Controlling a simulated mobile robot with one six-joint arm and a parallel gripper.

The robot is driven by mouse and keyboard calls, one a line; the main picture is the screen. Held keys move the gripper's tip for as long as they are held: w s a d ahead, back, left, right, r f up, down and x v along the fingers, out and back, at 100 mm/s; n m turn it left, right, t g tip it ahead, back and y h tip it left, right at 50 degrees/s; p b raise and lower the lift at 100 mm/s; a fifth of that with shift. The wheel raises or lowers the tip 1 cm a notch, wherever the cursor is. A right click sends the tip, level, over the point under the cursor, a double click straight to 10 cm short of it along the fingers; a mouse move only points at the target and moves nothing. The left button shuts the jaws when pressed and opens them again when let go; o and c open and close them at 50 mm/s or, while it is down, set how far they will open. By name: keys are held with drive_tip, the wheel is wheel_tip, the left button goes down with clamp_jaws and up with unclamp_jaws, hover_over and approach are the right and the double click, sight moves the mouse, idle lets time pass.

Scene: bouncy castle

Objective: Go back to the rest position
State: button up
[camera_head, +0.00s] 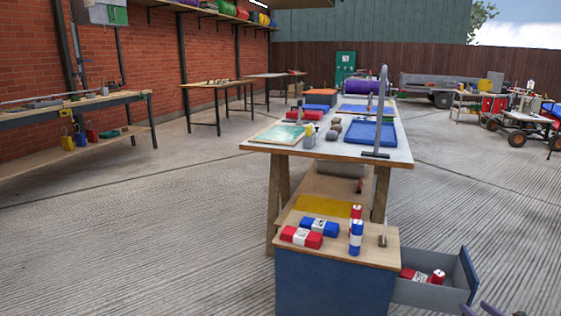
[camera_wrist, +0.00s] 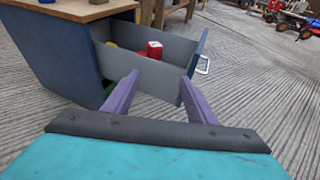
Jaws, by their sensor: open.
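My gripper (camera_wrist: 160,82) is open and empty in the wrist view, its two purple fingers apart in front of an open drawer (camera_wrist: 130,67). In the head view only a bit of the purple fingers shows at the bottom right corner. The drawer also shows in the head view (camera_head: 430,296), pulled out to the right of a blue cabinet (camera_head: 330,290). A red item with a white end (camera_wrist: 154,49) lies in the drawer, with a yellow thing partly hidden by the drawer wall.
A workbench (camera_head: 70,112) runs along the left brick wall. The concrete floor (camera_head: 130,240) at left is clear.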

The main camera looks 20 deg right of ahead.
drive_tip(key=w+a+r+n+y+p, duration=0.1)
drive_tip(key=w+a+n+y+p, duration=0.6)
drive_tip(key=w+a, duration=1.25)
drive_tip(key=a+f+n+g+y+p, duration=0.15)
drive_tip(key=a+p, duration=0.25)
drive_tip(key=a, duration=0.6)
drive_tip(key=w+a+n+g+y+p, duration=0.15)
drive_tip(key=a+p, duration=0.25)
drive_tip(key=a, duration=0.6)
drive_tip(key=s+a+f+n+g+y+p, duration=0.1)
drive_tip(key=a+g+p, duration=0.25)
drive_tip(key=a, duration=0.65)
drive_tip(key=s+a+f+n+g+p, duration=0.1)
drive_tip(key=s+a+n+g+p, duration=0.4)
drive_tip(key=s+a, duration=0.4)
drive_tip(key=s+a+f+n+g+p, duration=0.25)
drive_tip(key=s+a+n+p, duration=0.3)
drive_tip(key=a, duration=0.55)
drive_tip(key=s+d+n+g+h+p, duration=0.1)
drive_tip(key=s+d+n+g+h, duration=0.1)
drive_tip(key=s+n, duration=0.6)
drive_tip(key=s+d+n+g+h+p, duration=0.1)
drive_tip(key=s+d+n+g+h, duration=0.2)
drive_tip(key=s+n, duration=0.6)
drive_tip(key=shift+d+r+n+h, duration=0.2)
drive_tip(key=shift+d+n+h, duration=0.35)
drive_tip(key=shift+d+h, duration=0.35)
